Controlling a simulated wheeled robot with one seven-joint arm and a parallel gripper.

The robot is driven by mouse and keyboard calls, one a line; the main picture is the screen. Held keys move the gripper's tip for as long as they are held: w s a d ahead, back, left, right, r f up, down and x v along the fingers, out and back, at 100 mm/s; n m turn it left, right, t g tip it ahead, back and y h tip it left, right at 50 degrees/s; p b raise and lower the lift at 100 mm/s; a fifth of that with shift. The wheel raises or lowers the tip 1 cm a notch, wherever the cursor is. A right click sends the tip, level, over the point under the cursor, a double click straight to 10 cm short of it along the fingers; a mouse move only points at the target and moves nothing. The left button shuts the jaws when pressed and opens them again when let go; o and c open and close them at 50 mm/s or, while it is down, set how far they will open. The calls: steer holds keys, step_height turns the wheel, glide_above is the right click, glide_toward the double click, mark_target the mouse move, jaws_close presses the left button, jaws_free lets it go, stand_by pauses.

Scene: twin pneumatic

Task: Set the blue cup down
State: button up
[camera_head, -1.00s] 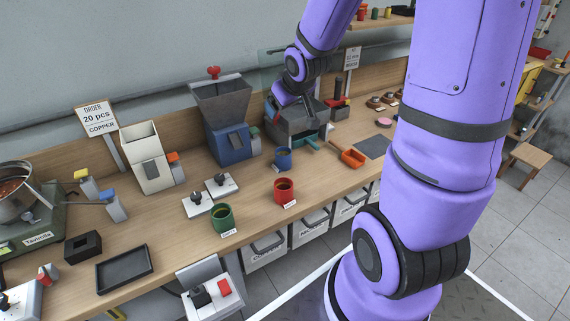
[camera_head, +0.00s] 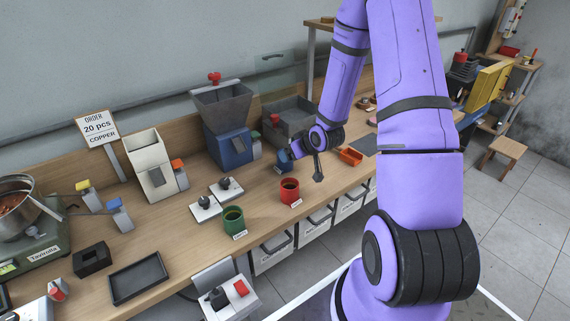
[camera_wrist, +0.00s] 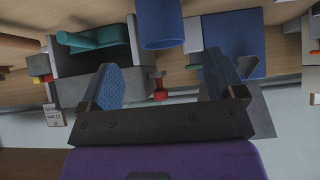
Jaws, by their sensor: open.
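The blue cup (camera_head: 282,161) stands on the wooden bench behind the red cup (camera_head: 289,190), in front of the blue hopper machine. My gripper (camera_head: 293,152) is low at the right of the blue cup, and its fingers overlap the cup's edge in the head view. In the wrist view the blue cup (camera_wrist: 160,24) is at the top centre, beyond the tips of my gripper (camera_wrist: 161,75). The two blue finger pads are wide apart with nothing between them. The cup's base contact is partly hidden.
The green cup (camera_head: 233,219) stands left of the red one near the bench's front edge. An orange scoop (camera_head: 350,156) lies to the right of my gripper. The blue hopper machine (camera_head: 230,145) and a grey bin (camera_head: 292,118) stand behind. A black tray (camera_head: 138,276) lies at the left.

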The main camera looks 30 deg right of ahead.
steer(key=shift+x, duration=4.2)
steer(key=c, duration=1.1)
steer(key=shift+r, duration=0.15)
step_height(320, 180, up, 18)
steer(key=shift+a+f, duration=0.1)
